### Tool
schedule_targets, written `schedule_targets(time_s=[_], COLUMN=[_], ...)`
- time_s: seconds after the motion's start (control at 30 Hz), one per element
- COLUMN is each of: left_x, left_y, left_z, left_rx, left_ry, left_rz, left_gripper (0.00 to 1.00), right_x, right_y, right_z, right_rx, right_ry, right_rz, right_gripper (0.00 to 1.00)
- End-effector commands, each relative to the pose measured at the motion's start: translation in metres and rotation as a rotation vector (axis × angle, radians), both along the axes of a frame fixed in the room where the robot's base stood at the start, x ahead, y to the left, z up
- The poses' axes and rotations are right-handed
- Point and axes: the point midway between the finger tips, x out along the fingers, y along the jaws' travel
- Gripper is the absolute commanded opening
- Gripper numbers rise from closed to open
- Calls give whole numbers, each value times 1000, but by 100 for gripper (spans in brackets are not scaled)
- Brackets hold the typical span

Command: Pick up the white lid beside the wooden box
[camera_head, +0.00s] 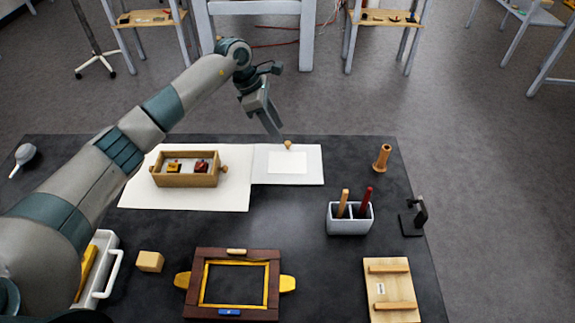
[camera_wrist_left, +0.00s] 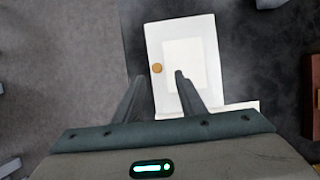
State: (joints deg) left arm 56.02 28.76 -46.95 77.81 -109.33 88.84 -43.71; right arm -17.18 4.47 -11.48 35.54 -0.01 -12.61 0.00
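The white lid (camera_head: 261,166) lies flat on the dark table, just right of the wooden box (camera_head: 187,181). It has a paler rectangle on top and a small round wooden knob (camera_head: 288,145) near its far edge. The lid also shows in the left wrist view (camera_wrist_left: 208,45), with its knob (camera_wrist_left: 157,68). My left gripper (camera_head: 275,131) is above the lid's far edge, close to the knob. In the left wrist view its two fingers (camera_wrist_left: 160,76) are apart, and the knob appears between the lines of their tips. Nothing is held. My right gripper is not seen.
The box stands on a white sheet (camera_head: 230,201) and holds small red and yellow pieces. Right of the lid are a wooden peg (camera_head: 381,158) and a white two-part holder (camera_head: 349,226). A dark wooden frame (camera_head: 190,290) lies in front. Bare table separates them.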

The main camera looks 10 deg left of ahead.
Motion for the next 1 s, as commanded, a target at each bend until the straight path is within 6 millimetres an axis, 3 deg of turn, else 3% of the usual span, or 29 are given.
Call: schedule_targets(time_s=[0.53,1.0], left_x=[1,10], left_y=[-5,-24], left_z=[-10,-53], left_rx=[-1,0], left_ry=[1,1], left_rz=[0,1], left_gripper=[37,37], right_x=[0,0], right_y=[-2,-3], right_z=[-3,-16], right_rx=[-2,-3], right_ry=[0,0], right_rz=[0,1], right_gripper=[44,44])
